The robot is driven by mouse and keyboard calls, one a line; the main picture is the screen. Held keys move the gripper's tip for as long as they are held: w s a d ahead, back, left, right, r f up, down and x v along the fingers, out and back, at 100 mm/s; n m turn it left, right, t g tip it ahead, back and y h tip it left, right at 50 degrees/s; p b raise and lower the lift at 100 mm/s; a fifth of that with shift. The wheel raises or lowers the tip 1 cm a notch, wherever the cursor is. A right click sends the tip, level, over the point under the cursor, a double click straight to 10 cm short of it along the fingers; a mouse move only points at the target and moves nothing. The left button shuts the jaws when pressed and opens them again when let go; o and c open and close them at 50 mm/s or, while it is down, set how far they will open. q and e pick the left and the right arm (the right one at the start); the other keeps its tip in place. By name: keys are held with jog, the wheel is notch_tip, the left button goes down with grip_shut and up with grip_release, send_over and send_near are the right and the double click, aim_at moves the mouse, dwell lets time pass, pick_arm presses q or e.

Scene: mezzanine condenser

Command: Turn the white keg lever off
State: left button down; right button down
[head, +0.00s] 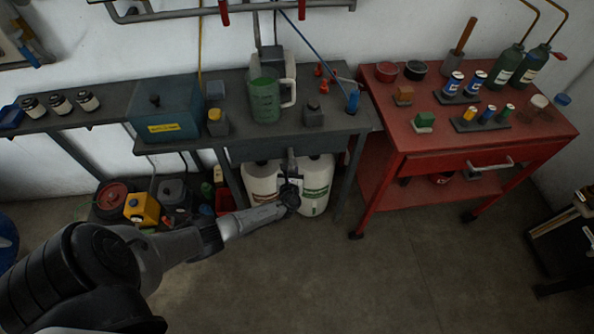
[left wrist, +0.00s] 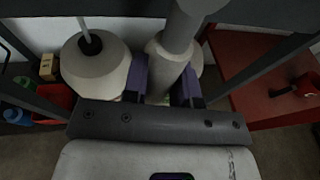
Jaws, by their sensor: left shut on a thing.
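Two white kegs stand side by side on the floor under the grey bench, the left keg (head: 262,185) and the right keg (head: 318,180) with a green label. A grey lever (head: 291,160) hangs down in front of the gap between them, below the bench edge. My left gripper (head: 290,192) is at its lower part. In the left wrist view the purple-grey fingers (left wrist: 164,84) stand on both sides of the thick grey lever (left wrist: 180,35) and are shut on it. The lever's lower end is hidden by the gripper. My right gripper is out of view.
The grey bench (head: 342,121) overhangs the kegs, with a green-filled jug (head: 265,100) on top. A red cart (head: 420,153) stands close on the right. Bins and bottles crowd the lower left, including a yellow container (head: 142,208). The floor in front is clear.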

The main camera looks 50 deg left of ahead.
pick_arm(q)
jog(key=c, duration=1)
grip_release()
jog(key=shift+o, duration=0.5)
jog(key=shift+s+d+r+p, duration=0.15)
jog(key=shift+s+d+p, duration=0.1)
jog(key=shift+d+p, duration=0.1)
jog(key=p+v, duration=0.3)
jog(key=v, duration=1)
jog(key=shift+p, duration=0.3)
